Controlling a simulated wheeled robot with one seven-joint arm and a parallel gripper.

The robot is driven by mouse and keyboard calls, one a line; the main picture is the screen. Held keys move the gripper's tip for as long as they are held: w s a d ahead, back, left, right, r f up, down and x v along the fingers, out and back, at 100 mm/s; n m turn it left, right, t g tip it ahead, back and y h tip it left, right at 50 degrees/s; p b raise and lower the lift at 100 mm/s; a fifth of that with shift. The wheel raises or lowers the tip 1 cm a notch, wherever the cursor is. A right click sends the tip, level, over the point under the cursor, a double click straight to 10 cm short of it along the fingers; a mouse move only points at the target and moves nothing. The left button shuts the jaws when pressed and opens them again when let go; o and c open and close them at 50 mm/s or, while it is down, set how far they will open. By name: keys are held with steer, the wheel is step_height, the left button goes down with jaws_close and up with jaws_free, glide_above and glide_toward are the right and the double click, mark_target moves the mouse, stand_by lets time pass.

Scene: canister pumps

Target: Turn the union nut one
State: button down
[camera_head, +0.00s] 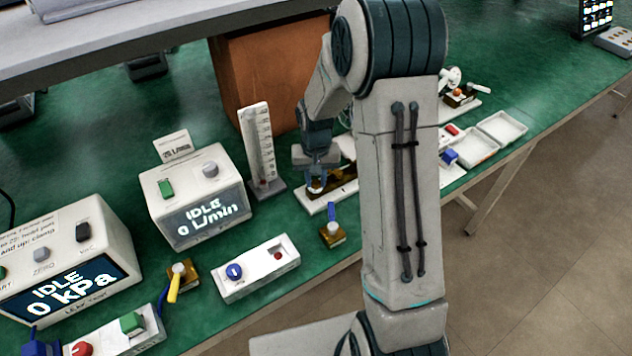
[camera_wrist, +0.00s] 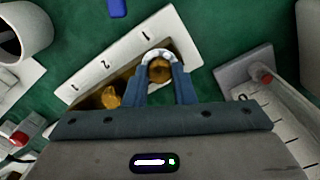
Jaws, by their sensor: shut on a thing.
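A second brass piece (camera_wrist: 110,98) sits at the 2 mark, partly hidden by the gripper body. In the head view my gripper (camera_head: 316,185) is at the white plate (camera_head: 318,206), and the nut itself is too small to make out there.
A graduated upright gauge (camera_head: 258,150) stands close left of my gripper. The 0 L/min box (camera_head: 205,228) is further left. A blue-handled brass valve (camera_head: 332,235) stands in front of the plate. White trays (camera_head: 502,127) lie to the right. An orange-brown box (camera_head: 262,75) is behind.

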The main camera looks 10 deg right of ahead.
mark_target(316, 182)
steer(key=m+b, duration=0.1)
steer(key=m, duration=0.4)
steer(key=shift+m+b, duration=0.35)
steer(key=shift+m, duration=0.05)
steer(key=shift+r, duration=0.1)
stand_by(0.3)
steer(key=c, duration=1.2)
jaws_free()
step_height(316, 182, up, 14)
steer(key=s+r+n+t, duration=0.2)
steer(key=s+n, duration=0.5)
steer(key=s, duration=1.4)
steer(key=shift+s+r+n+t, duration=0.15)
steer(key=shift+s+n+t, duration=0.15)
steer(key=shift+t, duration=0.1)
